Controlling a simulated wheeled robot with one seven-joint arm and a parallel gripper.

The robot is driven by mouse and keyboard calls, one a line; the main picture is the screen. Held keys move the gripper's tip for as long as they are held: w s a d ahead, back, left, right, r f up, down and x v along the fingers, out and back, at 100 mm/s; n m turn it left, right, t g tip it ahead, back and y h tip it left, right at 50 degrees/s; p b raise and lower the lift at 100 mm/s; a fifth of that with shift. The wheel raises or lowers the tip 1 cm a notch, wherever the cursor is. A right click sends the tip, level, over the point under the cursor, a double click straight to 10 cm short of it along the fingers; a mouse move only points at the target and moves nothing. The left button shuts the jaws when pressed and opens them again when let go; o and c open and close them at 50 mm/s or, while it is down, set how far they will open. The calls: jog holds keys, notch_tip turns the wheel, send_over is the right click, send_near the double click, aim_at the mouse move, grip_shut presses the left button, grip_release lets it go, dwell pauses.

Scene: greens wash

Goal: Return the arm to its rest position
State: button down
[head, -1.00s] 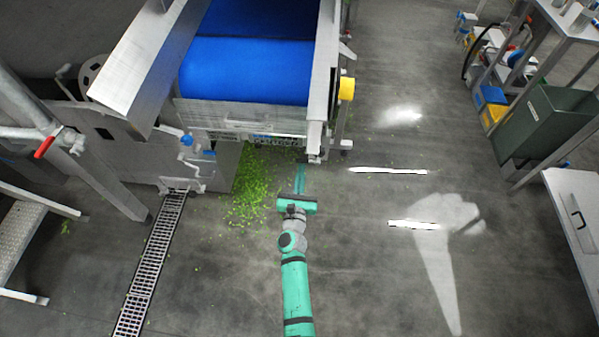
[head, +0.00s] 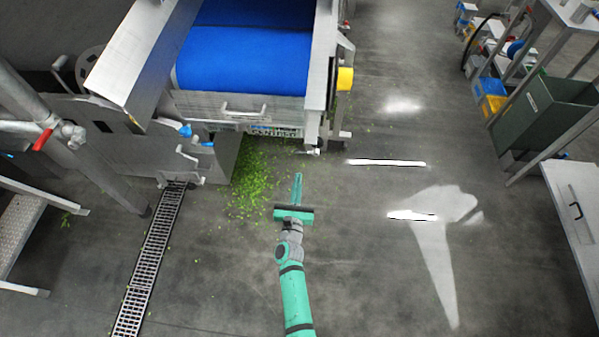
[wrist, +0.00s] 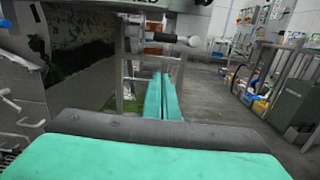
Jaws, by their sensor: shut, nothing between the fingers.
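My gripper (head: 298,190) is in the middle of the head view, at the end of my green arm, over the grey floor just right of scattered green leaves. Its two green fingers lie together with nothing between them, pointing away from me toward the conveyor. In the wrist view the shut fingers (wrist: 162,98) point forward, and no object is at their tips. The gripper appears apart from the machine in front.
A conveyor with a blue belt (head: 245,62) stands ahead. Green leaves (head: 252,180) litter the floor beneath it. A drain grate (head: 150,260) lies left. A green bin (head: 540,112) and a white table (head: 575,215) stand right. Floor between is clear.

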jog(key=v, duration=0.5)
jog(key=shift+s+d, duration=0.1)
jog(key=shift+s, duration=0.25)
jog(key=shift+s, duration=0.1)
jog(key=s+r+n+y, duration=0.1)
jog(key=s+r+n, duration=0.1)
jog(key=s+n, duration=0.8)
jog(key=s+r+n+y, duration=0.2)
jog(key=s+r+n, duration=0.1)
jog(key=s+n, duration=0.7)
jog(key=s+a+r+n+g, duration=0.2)
jog(key=s+a+r+n, duration=0.1)
jog(key=s+r+n, duration=0.8)
jog(key=s+n, duration=0.4)
jog(key=n, duration=0.3)
jog(key=shift+s+r+g+y, duration=0.25)
jog(key=shift+r+g+y, duration=0.05)
jog(key=shift+r+g, duration=0.1)
jog(key=shift+a, duration=0.1)
jog(key=c, duration=2.4)
grip_release()
jog(key=shift+c, duration=0.2)
